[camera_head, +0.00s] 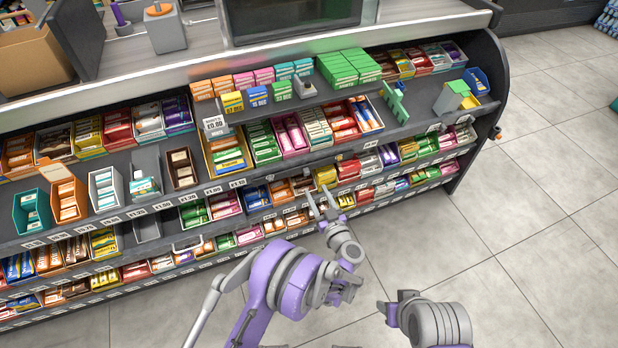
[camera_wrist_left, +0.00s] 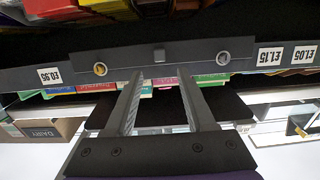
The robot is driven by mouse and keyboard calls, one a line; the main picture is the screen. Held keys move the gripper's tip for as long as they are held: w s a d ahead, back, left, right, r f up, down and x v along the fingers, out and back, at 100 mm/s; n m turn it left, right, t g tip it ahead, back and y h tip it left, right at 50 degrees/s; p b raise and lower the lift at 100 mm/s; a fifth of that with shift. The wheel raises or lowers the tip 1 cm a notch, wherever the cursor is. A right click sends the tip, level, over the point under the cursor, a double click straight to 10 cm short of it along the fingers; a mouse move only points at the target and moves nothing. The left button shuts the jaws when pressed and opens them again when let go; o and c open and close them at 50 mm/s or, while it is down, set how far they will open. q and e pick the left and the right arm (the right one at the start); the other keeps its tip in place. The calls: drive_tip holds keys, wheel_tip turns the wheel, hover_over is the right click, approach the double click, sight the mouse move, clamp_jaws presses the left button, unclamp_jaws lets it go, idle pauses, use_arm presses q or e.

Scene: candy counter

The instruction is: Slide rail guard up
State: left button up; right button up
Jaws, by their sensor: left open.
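A dark grey bar that looks like the rail guard (camera_wrist_left: 190,57) runs across a shelf front in the left wrist view. It has a small square knob in its middle, with a brass round fitting (camera_wrist_left: 100,69) on the left and a silver one (camera_wrist_left: 223,58) on the right. I cannot clearly pick it out in the head view. My left gripper (camera_wrist_left: 160,76) is open and empty, its two fingers pointing at the bar below the knob; contact cannot be told. In the head view my left gripper (camera_head: 321,200) is before the lower shelves. My right gripper (camera_head: 388,308) shows only partly, low in the picture.
The tiered candy rack (camera_head: 225,187) holds several boxes of sweets, with price tags along its shelf edges. A green rack-like piece (camera_head: 394,103) stands on the upper shelf at right. The tiled floor (camera_head: 530,215) is clear to the right.

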sight(307, 174)
use_arm(q)
drive_tip(key=x, duration=0.7)
drive_tip(key=shift+w, duration=0.3)
clamp_jaws()
idle(1.0)
